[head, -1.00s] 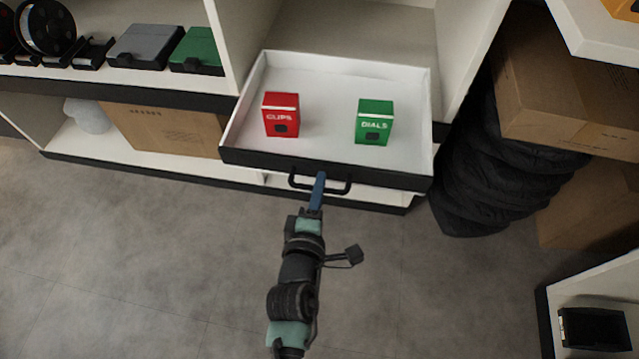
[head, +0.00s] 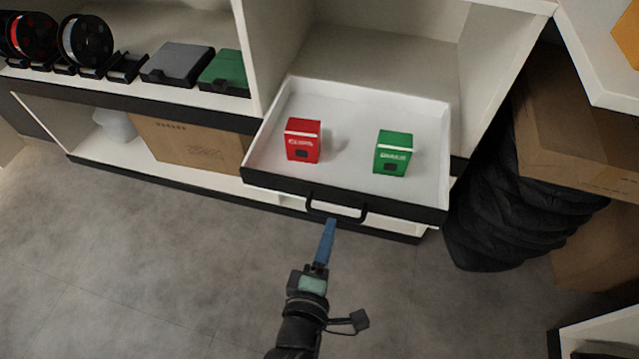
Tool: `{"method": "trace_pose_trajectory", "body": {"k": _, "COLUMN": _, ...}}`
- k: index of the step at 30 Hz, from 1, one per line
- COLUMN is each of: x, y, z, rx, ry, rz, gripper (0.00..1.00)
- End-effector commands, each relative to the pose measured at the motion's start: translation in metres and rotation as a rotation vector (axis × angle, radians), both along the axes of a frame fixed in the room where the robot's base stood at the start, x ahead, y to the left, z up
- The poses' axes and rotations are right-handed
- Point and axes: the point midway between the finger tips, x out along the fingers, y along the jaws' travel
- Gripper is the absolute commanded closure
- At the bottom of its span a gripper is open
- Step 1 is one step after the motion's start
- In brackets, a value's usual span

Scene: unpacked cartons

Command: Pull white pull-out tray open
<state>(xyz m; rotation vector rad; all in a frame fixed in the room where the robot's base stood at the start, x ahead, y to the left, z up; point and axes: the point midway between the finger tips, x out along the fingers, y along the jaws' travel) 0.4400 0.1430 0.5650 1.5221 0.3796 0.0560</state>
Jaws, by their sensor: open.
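The white pull-out tray (head: 351,102) stands pulled out of the shelf unit, its white floor and side walls in view. Its black front carries a black bar handle (head: 337,212). A red box (head: 303,141) marked CLIPS and a green box (head: 393,153) stand upright in the tray. My gripper (head: 330,224) is open, with its blue finger just in front of and below the handle. The handle is not held as far as I can see; the second finger is hidden.
The shelf at left holds film reels (head: 86,42), a grey case (head: 178,65) and a green case (head: 225,73). A cardboard carton (head: 190,143) lies below. A black puffy bundle (head: 500,215) and cartons (head: 570,130) stand close at right. The grey floor (head: 150,270) in front is clear.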

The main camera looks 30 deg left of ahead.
Motion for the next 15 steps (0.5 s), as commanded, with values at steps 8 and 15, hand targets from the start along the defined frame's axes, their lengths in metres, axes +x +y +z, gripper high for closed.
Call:
{"method": "trace_pose_trajectory", "body": {"k": 8, "x": -0.047, "y": -0.014, "z": 0.01, "rx": 0.0, "ry": 0.003, "rz": -0.003, "gripper": 0.56}}
{"method": "trace_pose_trajectory", "body": {"k": 15, "x": -0.063, "y": -0.018, "z": 0.014, "rx": 0.0, "ry": 0.0, "rz": -0.001, "gripper": 0.56}}
